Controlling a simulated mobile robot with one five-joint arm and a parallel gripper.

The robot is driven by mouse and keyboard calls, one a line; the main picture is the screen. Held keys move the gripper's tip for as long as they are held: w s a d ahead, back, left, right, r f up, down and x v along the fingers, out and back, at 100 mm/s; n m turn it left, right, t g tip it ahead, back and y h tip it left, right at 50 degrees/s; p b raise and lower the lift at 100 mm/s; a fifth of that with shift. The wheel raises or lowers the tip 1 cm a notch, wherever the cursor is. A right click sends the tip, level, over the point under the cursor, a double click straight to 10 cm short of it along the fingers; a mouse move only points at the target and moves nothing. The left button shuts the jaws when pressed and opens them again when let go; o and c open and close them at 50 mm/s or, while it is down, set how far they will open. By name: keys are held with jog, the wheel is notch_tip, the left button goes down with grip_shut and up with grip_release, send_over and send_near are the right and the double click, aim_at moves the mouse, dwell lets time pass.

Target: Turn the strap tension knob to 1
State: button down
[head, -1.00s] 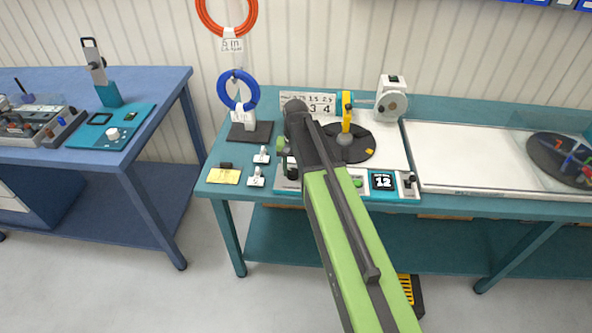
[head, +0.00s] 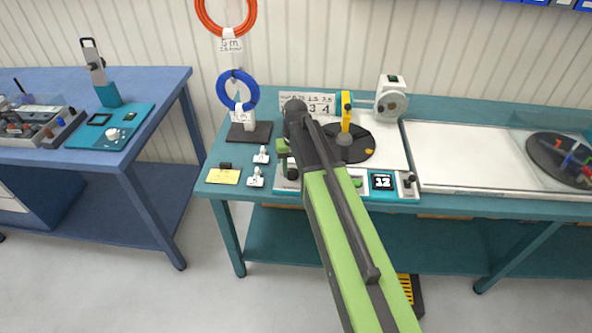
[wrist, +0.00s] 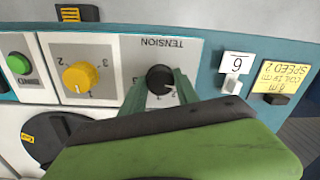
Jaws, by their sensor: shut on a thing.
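A yellow knob (wrist: 81,77) and a green button (wrist: 18,64) sit beside the tension panel. A dark disc (head: 360,146) with a yellow lever stands behind the arm.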

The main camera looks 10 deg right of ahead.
aim_at(295, 171)
jog(key=c, duration=1)
grip_release()
jog(key=shift+s+d, duration=0.1)
jog(key=shift+s, duration=0.05)
jog(key=shift+o, duration=0.5)
jog(key=shift+r, duration=0.1)
notch_tip(295, 171, up, 17)
jog(key=p, duration=1.7)
jog(key=shift+d+r, duration=0.15)
jog(key=shift+d, duration=0.15)
